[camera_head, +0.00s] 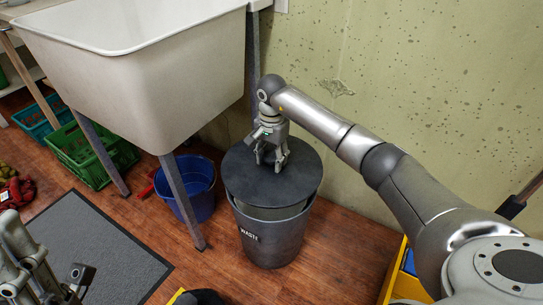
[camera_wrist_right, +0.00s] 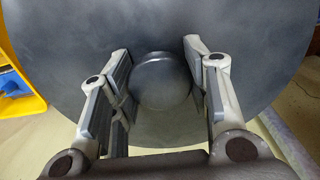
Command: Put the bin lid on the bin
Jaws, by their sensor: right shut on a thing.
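The bin lid (camera_head: 255,180) is a dark grey round disc with a round knob, which shows in the right wrist view (camera_wrist_right: 162,80). My right gripper (camera_head: 272,160) is above the lid, shut on its knob, with a finger on each side. The grey bin (camera_head: 272,243), labelled "WASTE", stands upright on the floor under the lid. The lid covers most of its mouth; a pale strip of the inside shows at the front, and the lid looks shifted back and left. Contact with the rim is unclear. My left gripper (camera_head: 50,268) is at the lower left, partly cut off, its jaws unclear.
A white sink (camera_head: 140,75) on metal legs stands left of the bin. A blue bucket (camera_head: 187,187) is close to the bin's left. Green crates (camera_head: 88,155) and a grey mat (camera_head: 95,245) lie farther left. A yellow container (camera_head: 405,275) stands at the right; wall behind.

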